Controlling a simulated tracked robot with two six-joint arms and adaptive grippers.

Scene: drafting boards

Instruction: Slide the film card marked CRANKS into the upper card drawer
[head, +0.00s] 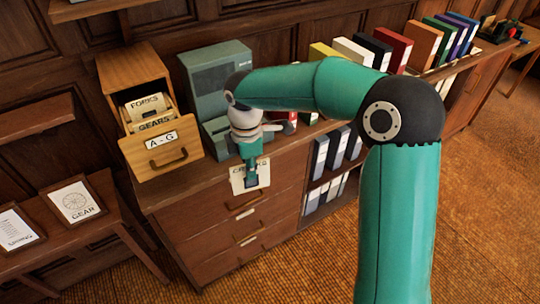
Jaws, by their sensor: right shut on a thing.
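My right gripper (251,178) is shut on a cream film card (263,174), held upright in front of the cabinet's top edge. The fingers cover the middle of its dark lettering; a C at the left and KS at the right show. The wooden card box (131,68) stands on the cabinet, left of the gripper. Its drawer (186,165), labelled A–G, is pulled open and holds cards marked FORKS (145,103) and GEARS (156,125). The held card is apart from the drawer, to its right and a little lower. My left gripper is not in view.
A grey-green machine (214,72) stands between the card box and my right arm. Cabinet drawers (235,208) lie below. Several coloured binders (395,45) stand along the top at right. A low side table (62,235) at left bears framed cards marked GEAR and another.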

